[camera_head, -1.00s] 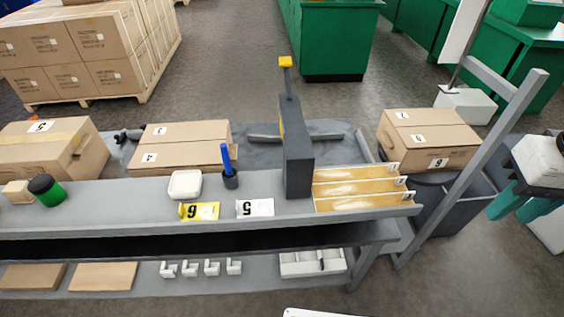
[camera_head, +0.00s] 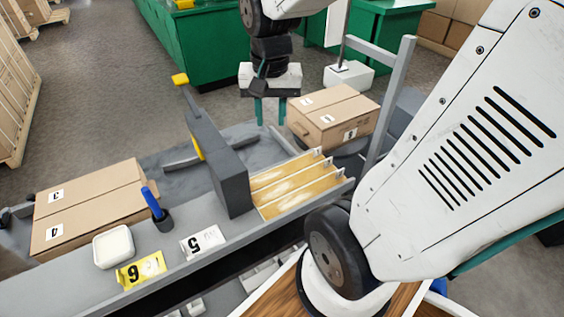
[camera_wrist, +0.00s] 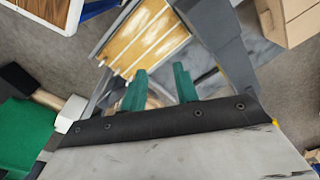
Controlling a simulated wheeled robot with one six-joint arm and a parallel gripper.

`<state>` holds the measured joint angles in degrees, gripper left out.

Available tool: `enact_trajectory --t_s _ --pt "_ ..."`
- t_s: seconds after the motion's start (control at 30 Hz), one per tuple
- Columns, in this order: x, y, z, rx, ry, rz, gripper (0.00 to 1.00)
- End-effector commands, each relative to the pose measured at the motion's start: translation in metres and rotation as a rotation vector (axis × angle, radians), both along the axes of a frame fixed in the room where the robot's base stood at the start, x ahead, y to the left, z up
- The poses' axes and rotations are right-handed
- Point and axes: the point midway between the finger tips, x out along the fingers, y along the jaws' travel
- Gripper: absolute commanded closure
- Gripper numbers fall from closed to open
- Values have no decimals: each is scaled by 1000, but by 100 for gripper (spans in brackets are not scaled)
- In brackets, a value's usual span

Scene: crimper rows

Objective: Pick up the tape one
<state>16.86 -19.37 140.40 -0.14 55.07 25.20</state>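I cannot tell for sure which thing is the tape one. Three wood-coloured channels (camera_head: 290,185) with white end tags lie side by side at the bench's right end; pale streaks run along them. They also show at the upper middle of the wrist view (camera_wrist: 145,38). Closed cardboard boxes with centre seams stand behind the bench, one at the right (camera_head: 333,116) and one at the left (camera_head: 88,203). My gripper (camera_head: 271,111) hangs beyond the channels, left of the right box. Its teal fingers are apart and empty, also in the wrist view (camera_wrist: 160,88).
A dark grey upright block (camera_head: 217,165) with a yellow-topped post stands left of the channels. A blue-handled tool (camera_head: 152,203) in a dark holder, a white dish (camera_head: 113,246), a white card (camera_head: 202,241) and a yellow card (camera_head: 140,270) sit along the bench. A slanted grey post (camera_head: 390,100) rises at the right.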

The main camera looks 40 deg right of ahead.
Motion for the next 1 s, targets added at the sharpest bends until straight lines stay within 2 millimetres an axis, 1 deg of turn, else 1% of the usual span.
enact_trajectory --t_s 0.03,0.07,0.1,0.17,0.2,0.3,0.4,0.5,0.6,0.67,1.0 --pt "11 -20 -16 10 17 -113 70" --pt "17 -32 -25 13 20 -179 70" --pt "24 -47 -36 18 23 -270 70" --pt "32 -72 -56 25 29 -403 70" --pt "35 -89 -69 29 33 -492 70" --pt "39 -128 -103 39 40 -694 70" --pt "37 -159 -133 46 44 -859 70" --pt "33 -181 -155 51 48 -976 70" --pt "30 -193 -168 54 47 -1046 70" --pt "28 -197 -174 54 48 -1067 70" --pt "26 -202 -212 55 50 -1077 70"
